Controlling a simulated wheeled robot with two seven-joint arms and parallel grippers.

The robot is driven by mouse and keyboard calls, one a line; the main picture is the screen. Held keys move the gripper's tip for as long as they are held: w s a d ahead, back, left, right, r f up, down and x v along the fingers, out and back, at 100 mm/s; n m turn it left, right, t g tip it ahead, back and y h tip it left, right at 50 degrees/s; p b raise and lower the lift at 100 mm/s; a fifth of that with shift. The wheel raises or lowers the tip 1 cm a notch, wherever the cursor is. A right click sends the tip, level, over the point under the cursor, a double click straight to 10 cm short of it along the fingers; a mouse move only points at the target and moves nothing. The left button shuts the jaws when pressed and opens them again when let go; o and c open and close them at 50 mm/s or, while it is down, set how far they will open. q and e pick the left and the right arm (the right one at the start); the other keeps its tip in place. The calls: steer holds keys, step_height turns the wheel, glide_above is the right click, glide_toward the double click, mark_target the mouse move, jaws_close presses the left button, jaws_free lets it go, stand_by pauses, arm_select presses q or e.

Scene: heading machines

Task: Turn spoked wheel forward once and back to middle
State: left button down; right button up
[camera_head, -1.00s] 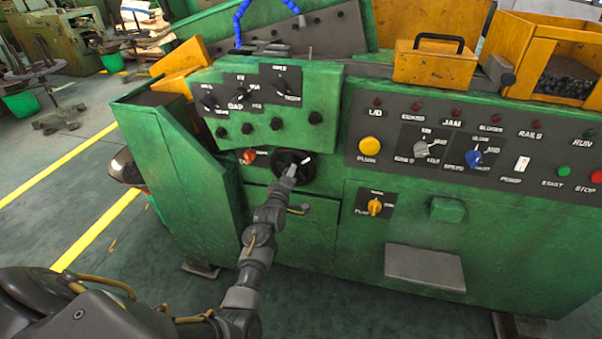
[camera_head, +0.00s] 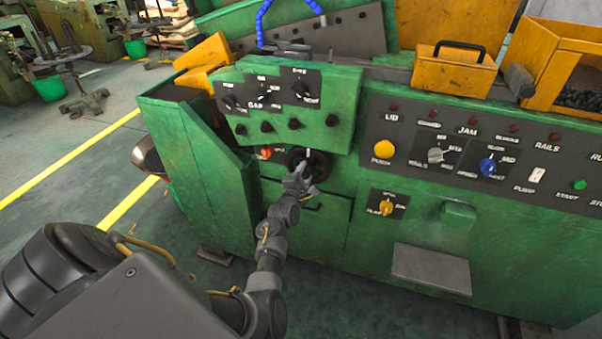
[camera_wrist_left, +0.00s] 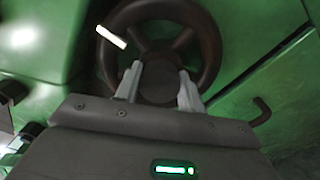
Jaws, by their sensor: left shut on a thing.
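The dark spoked wheel (camera_head: 318,165) is on the front of the green machine, below the panel of black knobs. In the left wrist view the wheel (camera_wrist_left: 209,45) shows its rim, spokes and round hub, with a white mark (camera_wrist_left: 111,37) at the upper left of the rim. My left gripper (camera_head: 303,172) is at the wheel. In the left wrist view its two light fingers (camera_wrist_left: 158,84) are on either side of the hub area, shut on the wheel. The exact contact is partly hidden by the gripper body. My right gripper is not in view.
An orange knob (camera_head: 264,152) sits just left of the wheel. A yellow knob (camera_head: 386,207) and a green block (camera_head: 458,214) are to its right. A grey plate (camera_head: 431,269) juts out lower right.

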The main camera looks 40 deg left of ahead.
arm_select(q)
steer(key=shift+n, duration=0.3)
steer(key=c, duration=0.9)
jaws_free()
steer(key=shift+o, duration=0.2)
steer(key=shift+s, duration=0.15)
steer(key=p+v, duration=0.7)
steer(key=v, duration=0.3)
steer(key=shift+s, duration=0.25)
